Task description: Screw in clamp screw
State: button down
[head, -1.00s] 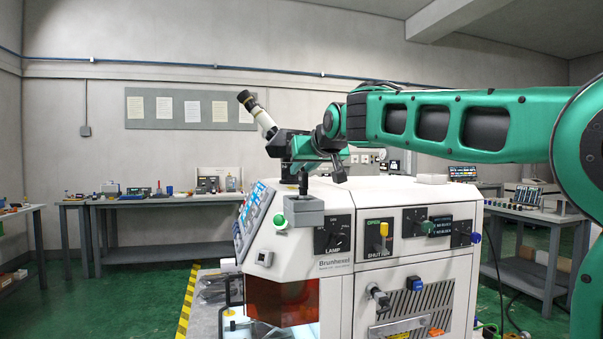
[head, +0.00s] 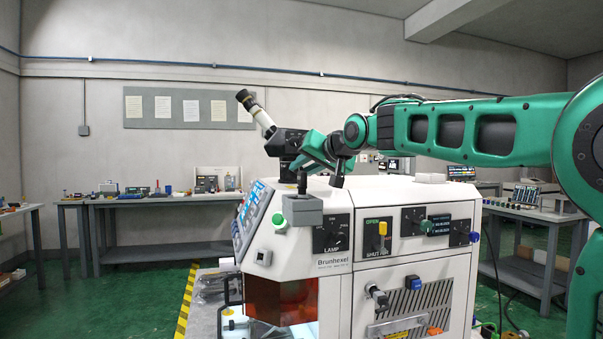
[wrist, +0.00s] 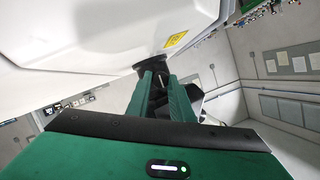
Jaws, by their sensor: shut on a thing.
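My gripper (wrist: 160,82) is shut on a small dark part, seemingly the clamp screw (wrist: 159,66), at its fingertips in the wrist view. The part sits close to the white machine housing; its thread and seat cannot be made out. In the head view my gripper (head: 303,163) is at the top of the white machine (head: 335,283), beside the dark base of the microscope eyepiece tube (head: 257,115). The fingertips and the screw are too small and partly covered to tell apart there.
The machine's front has a lamp dial (head: 331,236), a yellow shutter lever (head: 383,232) and other knobs. Workbenches (head: 150,203) line the back wall. Green floor is open at left.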

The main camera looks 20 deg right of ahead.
jog(key=shift+d, duration=0.1)
jog(key=c, duration=1.6)
grip_release()
jog(key=shift+o, duration=0.2)
jog(key=v, duration=1)
jog(key=shift+s, duration=0.25)
jog(key=shift+d+r, duration=0.1)
